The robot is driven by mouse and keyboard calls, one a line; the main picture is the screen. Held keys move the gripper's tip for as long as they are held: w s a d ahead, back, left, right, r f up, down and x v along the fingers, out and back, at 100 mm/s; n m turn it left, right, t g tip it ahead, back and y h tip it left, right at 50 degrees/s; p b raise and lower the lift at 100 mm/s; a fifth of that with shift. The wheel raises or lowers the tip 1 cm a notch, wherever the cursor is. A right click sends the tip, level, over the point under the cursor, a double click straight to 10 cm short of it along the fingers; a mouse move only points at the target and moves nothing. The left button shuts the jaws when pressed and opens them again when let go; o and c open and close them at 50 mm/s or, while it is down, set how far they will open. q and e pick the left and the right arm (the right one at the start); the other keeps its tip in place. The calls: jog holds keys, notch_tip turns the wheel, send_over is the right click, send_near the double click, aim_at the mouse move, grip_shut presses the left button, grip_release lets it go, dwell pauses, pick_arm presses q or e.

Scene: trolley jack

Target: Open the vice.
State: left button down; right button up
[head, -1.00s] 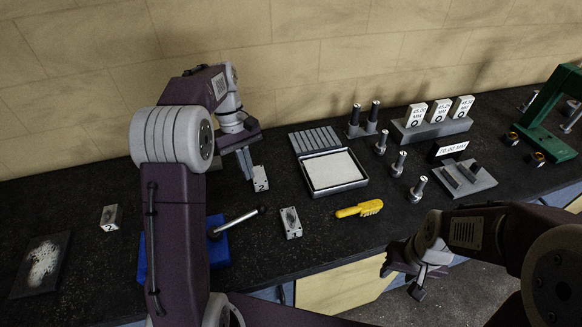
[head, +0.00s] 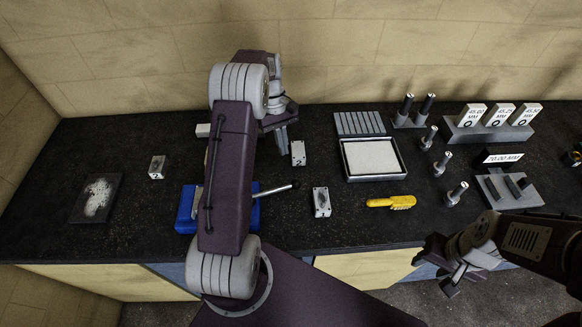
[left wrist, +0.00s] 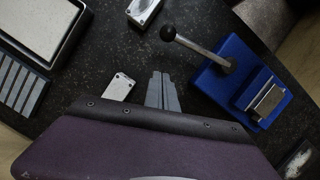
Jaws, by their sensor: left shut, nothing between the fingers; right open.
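The vice has a blue body (head: 186,210) on the bench at the left and is partly hidden behind my left arm in the head view. Its grey handle bar (head: 275,190) with a dark ball end sticks out to the right. In the left wrist view the blue vice (left wrist: 236,84) is clear, with a metal jaw block and the handle (left wrist: 196,46) pointing to the upper left. My left gripper (head: 283,150) is shut and empty, behind the handle and apart from it; its fingers (left wrist: 162,92) also show in the wrist view. My right gripper (head: 447,276) is open and empty off the bench's front edge.
Small metal blocks stand near the vice, one (head: 298,153) beside my left gripper and one (head: 321,202) right of the handle. A yellow brush (head: 391,202), a tray (head: 346,175) and several upright pins lie further right. A dark plate (head: 76,214) lies at the left.

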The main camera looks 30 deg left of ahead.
pick_arm(q)
jog(key=s+d+f+p, duration=0.2)
jog(key=s+d+f, duration=0.1)
jog(key=d+f, duration=0.1)
jog(key=shift+s+d+f+p, duration=0.2)
jog(key=shift+f+p, duration=0.2)
jog(key=shift+f, duration=0.2)
pick_arm(e)
jog(key=r, duration=0.3)
jog(key=shift+s, duration=0.2)
pick_arm(q)
jog(key=shift+w, duration=0.1)
pick_arm(e)
jog(key=shift+w, duration=0.15)
